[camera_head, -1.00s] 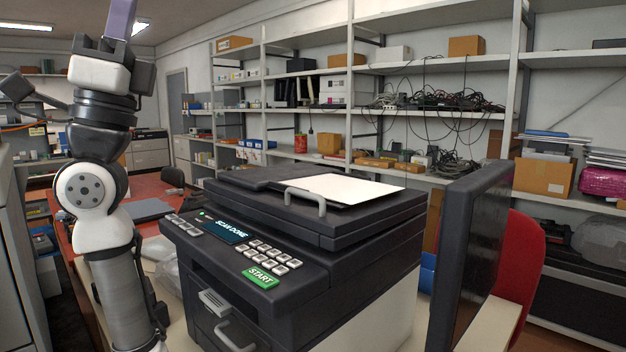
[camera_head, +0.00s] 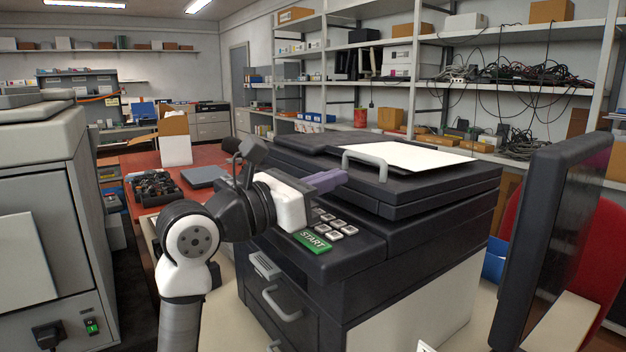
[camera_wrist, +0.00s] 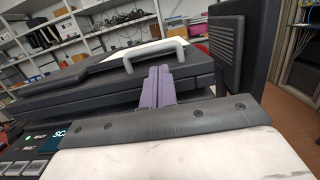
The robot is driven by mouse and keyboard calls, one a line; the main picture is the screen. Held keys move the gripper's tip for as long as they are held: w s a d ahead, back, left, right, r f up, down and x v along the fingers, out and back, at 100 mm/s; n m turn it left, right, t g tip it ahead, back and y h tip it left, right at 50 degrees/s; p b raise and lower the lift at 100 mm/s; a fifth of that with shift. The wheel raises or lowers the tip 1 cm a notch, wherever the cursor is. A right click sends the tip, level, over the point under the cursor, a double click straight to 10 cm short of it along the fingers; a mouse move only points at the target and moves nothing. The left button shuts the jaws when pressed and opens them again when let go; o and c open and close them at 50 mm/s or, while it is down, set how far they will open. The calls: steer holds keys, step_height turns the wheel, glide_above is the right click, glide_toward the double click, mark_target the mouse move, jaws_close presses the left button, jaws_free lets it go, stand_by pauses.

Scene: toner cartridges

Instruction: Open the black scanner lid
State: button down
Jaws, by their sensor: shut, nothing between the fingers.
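The black scanner lid (camera_head: 440,188) lies closed on top of the printer, with a light grey handle (camera_head: 365,165) on its front edge. A white sheet of paper (camera_head: 416,157) lies on the lid. My gripper (camera_head: 338,176), with purple fingers, is just in front of the lid, left of and slightly below the handle in the head view. In the wrist view the shut, empty fingers (camera_wrist: 158,72) point at the lid's front, with the handle (camera_wrist: 155,54) just beyond and above them. My arm hides the printer's display and some buttons.
A dark monitor (camera_head: 555,240) stands close on the right. Shelves with boxes and cables (camera_head: 510,85) line the back. A grey machine (camera_head: 45,220) stands at left.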

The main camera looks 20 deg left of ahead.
steer(key=shift+p+x, duration=0.35)
steer(key=shift+x, duration=2)
steer(key=shift+r, duration=0.1)
